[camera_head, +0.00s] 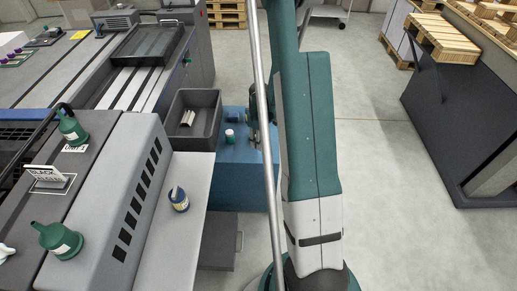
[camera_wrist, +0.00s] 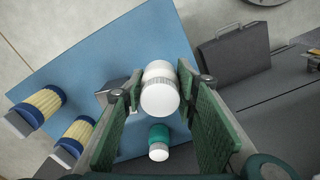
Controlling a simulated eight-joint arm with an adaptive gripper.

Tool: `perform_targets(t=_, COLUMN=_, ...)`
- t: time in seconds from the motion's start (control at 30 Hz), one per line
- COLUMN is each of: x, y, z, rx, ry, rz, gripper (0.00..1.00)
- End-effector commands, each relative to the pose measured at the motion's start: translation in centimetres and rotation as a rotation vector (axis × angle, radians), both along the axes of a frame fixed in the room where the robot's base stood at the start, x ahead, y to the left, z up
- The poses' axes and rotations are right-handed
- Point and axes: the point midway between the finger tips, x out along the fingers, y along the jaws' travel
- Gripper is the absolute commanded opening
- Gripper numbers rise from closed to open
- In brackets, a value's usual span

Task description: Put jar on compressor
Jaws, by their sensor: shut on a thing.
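My gripper (camera_wrist: 167,100) is shut on a white jar (camera_wrist: 160,90) with a ribbed band, seen in the wrist view between the green finger pads. The held jar is over a blue surface (camera_wrist: 80,55); I cannot tell whether it touches. A green jar with a white cap (camera_wrist: 158,140) is just below the held jar in the wrist view. A small white-topped green jar (camera_head: 230,136) stands on the blue unit (camera_head: 237,180) in the head view, left of my arm. I cannot tell which unit is the compressor. My gripper is mostly hidden in the head view.
Two blue-and-yellow cylinders (camera_wrist: 38,110) are at the left in the wrist view. A dark open bin (camera_head: 193,120) stands left of the blue unit. A blue-and-white can (camera_head: 178,199) stands on the light bench. The floor right of my arm is open.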

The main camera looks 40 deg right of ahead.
Motion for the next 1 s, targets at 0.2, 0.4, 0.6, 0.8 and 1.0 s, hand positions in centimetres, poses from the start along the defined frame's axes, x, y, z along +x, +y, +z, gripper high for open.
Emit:
perform_targets(t=0.2, x=0.0, y=0.0, z=-1.9, rx=0.000, ry=0.000, rz=0.000, gripper=0.16)
perform_targets(t=0.4, x=0.0, y=0.0, z=-2.1, rx=0.000, ry=0.000, rz=0.000, gripper=0.16)
perform_targets(t=0.6, x=0.0, y=0.0, z=-2.2, rx=0.000, ry=0.000, rz=0.000, gripper=0.16)
perform_targets(t=0.8, x=0.0, y=0.0, z=-3.5, rx=0.000, ry=0.000, rz=0.000, gripper=0.16)
perform_targets(t=1.0, x=0.0, y=0.0, z=-5.4, rx=0.000, ry=0.000, rz=0.000, gripper=0.16)
